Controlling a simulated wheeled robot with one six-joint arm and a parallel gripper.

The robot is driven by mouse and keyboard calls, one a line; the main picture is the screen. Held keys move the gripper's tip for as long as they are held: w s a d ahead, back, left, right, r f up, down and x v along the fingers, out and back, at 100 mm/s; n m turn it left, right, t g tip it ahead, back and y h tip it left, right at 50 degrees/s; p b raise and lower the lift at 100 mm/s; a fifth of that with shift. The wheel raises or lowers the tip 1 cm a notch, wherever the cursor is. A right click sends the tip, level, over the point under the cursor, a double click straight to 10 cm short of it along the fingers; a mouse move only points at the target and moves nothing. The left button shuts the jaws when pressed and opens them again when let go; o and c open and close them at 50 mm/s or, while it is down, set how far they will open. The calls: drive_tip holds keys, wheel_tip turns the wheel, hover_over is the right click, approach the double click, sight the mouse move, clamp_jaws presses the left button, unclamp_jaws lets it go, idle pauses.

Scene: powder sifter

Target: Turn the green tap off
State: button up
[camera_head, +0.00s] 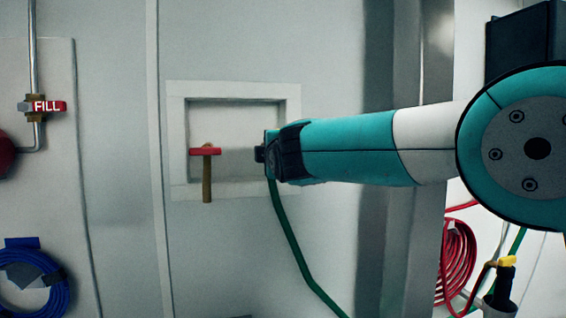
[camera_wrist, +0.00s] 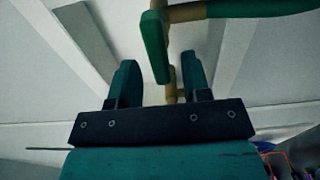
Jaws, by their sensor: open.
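The green tap shows in the wrist view, with a green handle (camera_wrist: 154,45) and a brass body (camera_wrist: 187,12) that runs into a green hose (camera_wrist: 255,8). A brass stem (camera_wrist: 172,80) shows further down. My gripper (camera_wrist: 158,62) is open, and its two dark green fingers stand on either side of the handle's lower end and the stem. I cannot tell whether they touch the handle. In the head view, my arm hides the green tap and the gripper's fingers; only the green hose (camera_head: 290,235) hangs out below.
A red-handled tap (camera_head: 205,152) with a brass spout sits just left of my arm in a wall recess (camera_head: 178,130). A red FILL valve (camera_head: 47,106) and a coiled blue hose (camera_head: 35,283) are at the far left. A red hose coil (camera_head: 457,260) hangs at the right.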

drive_tip(key=b+v, duration=0.6)
drive_tip(key=v, duration=0.9)
drive_tip(key=shift+b, duration=0.35)
drive_tip(key=shift+d, duration=0.1)
drive_tip(key=s+d+f+m+g, duration=0.4)
drive_tip(key=d+f, duration=0.1)
drive_tip(key=f, duration=0.4)
drive_tip(key=s+d+f+m+g, duration=0.3)
drive_tip(key=s+d+f+g, duration=0.15)
drive_tip(key=f, duration=0.45)
drive_tip(key=s+d+f+m+g, duration=0.3)
drive_tip(key=s+f+g, duration=0.1)
drive_tip(key=s, duration=0.6)
drive_tip(key=s+d+f+m+g, duration=0.3)
drive_tip(key=s+f, duration=0.4)
drive_tip(key=s, duration=0.3)
drive_tip(key=shift+d+m+g+h, duration=0.35)
drive_tip(key=shift+m+g, duration=0.35)
drive_tip(key=shift+g, duration=0.25)
drive_tip(key=shift+f, duration=0.15)
